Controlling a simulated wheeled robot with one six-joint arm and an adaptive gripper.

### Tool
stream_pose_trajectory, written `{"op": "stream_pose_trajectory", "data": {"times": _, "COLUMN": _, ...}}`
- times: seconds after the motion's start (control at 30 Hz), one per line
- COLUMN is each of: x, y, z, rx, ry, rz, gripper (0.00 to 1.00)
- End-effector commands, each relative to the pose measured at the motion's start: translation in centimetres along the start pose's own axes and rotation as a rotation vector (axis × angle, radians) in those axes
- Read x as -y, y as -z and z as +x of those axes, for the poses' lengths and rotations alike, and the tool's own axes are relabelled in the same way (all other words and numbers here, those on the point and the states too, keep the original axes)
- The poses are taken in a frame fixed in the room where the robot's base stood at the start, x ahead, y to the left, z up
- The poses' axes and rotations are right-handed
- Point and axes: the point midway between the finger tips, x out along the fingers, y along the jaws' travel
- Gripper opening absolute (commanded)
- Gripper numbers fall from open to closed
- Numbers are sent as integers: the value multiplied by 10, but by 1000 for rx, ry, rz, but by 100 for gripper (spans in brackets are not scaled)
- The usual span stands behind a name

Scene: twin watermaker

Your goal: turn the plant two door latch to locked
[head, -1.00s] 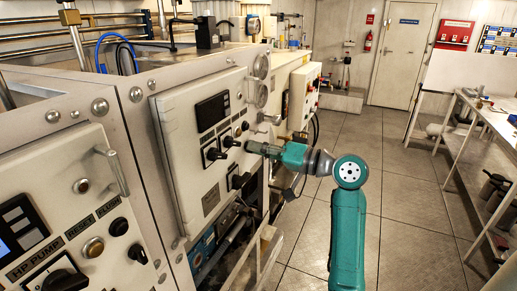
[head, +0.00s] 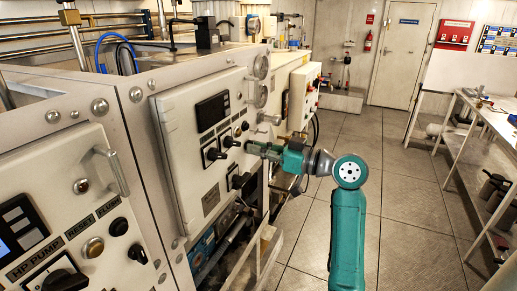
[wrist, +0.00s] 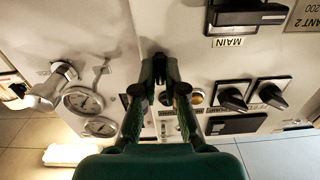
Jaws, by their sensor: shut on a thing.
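The plant two panel door (head: 196,160) is the pale cabinet front in the middle left of the head view, and it looks closed. My gripper (head: 250,147) reaches in from the right to the door's right edge. In the wrist view my gripper (wrist: 158,84) has its fingertips close together on a small dark piece, which appears to be the door latch (wrist: 160,66). The fingers hide most of it, so its exact angle cannot be told. The PLANT 2 label (wrist: 303,17) shows upside down at the upper right of the wrist view.
Black knobs (wrist: 234,98) and the MAIN switch (wrist: 246,14) are near my gripper on the panel. Gauges (wrist: 84,102) and a metal pipe fitting (wrist: 52,88) stand to the left in the wrist view. The floor aisle (head: 330,240) is clear; a bench (head: 478,125) stands right.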

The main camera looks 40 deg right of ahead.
Motion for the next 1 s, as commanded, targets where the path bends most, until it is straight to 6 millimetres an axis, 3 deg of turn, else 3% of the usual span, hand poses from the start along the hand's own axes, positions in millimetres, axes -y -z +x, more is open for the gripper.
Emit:
{"op": "stream_pose_trajectory", "data": {"times": 0.67, "x": 0, "y": -1, "z": 0, "rx": 2, "ry": 0, "rz": -66, "gripper": 0}}
{"op": "stream_pose_trajectory", "data": {"times": 0.7, "x": 0, "y": -1, "z": 0, "rx": 2, "ry": 0, "rz": -66, "gripper": 13}}
{"op": "stream_pose_trajectory", "data": {"times": 0.8, "x": 0, "y": -1, "z": 0, "rx": 2, "ry": 0, "rz": -66, "gripper": 35}}
{"op": "stream_pose_trajectory", "data": {"times": 1.0, "x": 0, "y": 0, "z": 0, "rx": 1, "ry": 0, "rz": -66, "gripper": 35}}
